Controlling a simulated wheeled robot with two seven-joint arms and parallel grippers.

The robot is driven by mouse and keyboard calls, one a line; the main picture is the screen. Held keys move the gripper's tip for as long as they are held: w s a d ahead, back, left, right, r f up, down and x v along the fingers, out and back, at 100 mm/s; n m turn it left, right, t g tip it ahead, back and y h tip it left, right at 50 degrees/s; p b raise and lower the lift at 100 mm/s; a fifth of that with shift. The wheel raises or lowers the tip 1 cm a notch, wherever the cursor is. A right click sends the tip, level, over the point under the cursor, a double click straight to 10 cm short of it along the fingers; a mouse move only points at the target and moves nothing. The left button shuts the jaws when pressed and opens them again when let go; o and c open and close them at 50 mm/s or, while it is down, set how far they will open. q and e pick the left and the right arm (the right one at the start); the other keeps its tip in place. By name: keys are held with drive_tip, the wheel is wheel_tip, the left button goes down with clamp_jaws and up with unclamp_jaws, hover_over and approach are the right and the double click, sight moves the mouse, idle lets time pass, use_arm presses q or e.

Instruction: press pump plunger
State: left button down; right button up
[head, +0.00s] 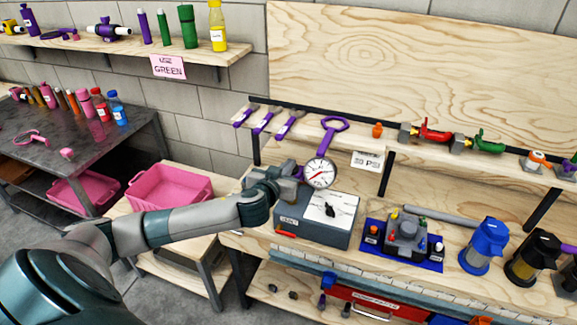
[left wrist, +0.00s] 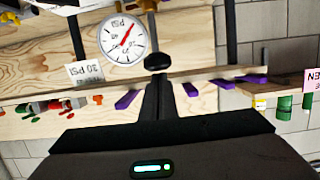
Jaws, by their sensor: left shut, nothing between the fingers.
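A grey box (head: 345,235) with a white top (head: 322,205) and a dark mark on it stands on the wooden bench. A round white gauge with a red needle (head: 320,173) stands above the box; it also shows in the left wrist view (left wrist: 123,39). My left gripper (head: 296,172) is shut and empty, just left of the gauge and above the box. In the left wrist view a black round knob (left wrist: 158,62) lies at the fingertips; I cannot tell if they touch. My right gripper is not in view.
A "30 PSI" card (head: 367,160) hangs on the shelf edge. A blue tray (head: 385,255) with a grey device, a blue canister (head: 482,245) and a black canister (head: 530,255) stand to the right. A pink bin (head: 170,187) is at the left.

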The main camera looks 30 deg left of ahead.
use_arm(q)
wheel_tip(320, 180, down, 4)
drive_tip(key=b, duration=0.3)
drive_tip(key=shift+f+b, duration=0.15)
drive_tip(key=shift+b, duration=0.25)
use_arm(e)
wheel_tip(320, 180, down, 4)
use_arm(q)
drive_tip(key=shift+s+f, duration=0.1)
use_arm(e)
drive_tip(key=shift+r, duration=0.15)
